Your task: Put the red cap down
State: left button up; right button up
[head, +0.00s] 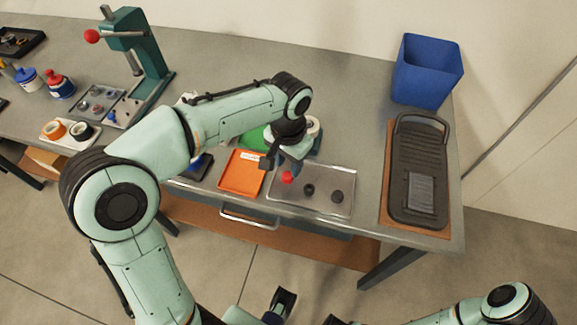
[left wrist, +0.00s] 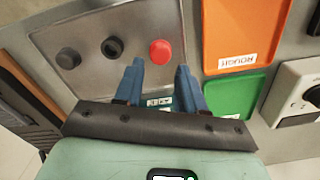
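The red cap (head: 288,177) sits at the left end of the metal tray (head: 322,207), in a row with two dark caps (head: 309,189). My left gripper (head: 287,168) is low over the tray, right at the red cap. In the left wrist view the blue fingers of my left gripper (left wrist: 160,68) are apart, with the red cap (left wrist: 160,51) just past the gap between their tips. No finger visibly touches it. Dark parts at the bottom edge of the head view may belong to my right gripper, but its fingers are not clear.
An orange tray (head: 240,173) lies left of the metal tray, with a green one (head: 252,139) behind it. A black ribbed board (head: 417,165) and blue bin (head: 427,70) are at the right. A green press (head: 140,60) stands at the back left.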

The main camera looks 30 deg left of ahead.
aim_at(289, 174)
pick_arm(q)
notch_tip(289, 174, up, 9)
jog(key=p, duration=0.1)
jog(key=shift+p, duration=0.3)
jog(key=shift+f, duration=0.15)
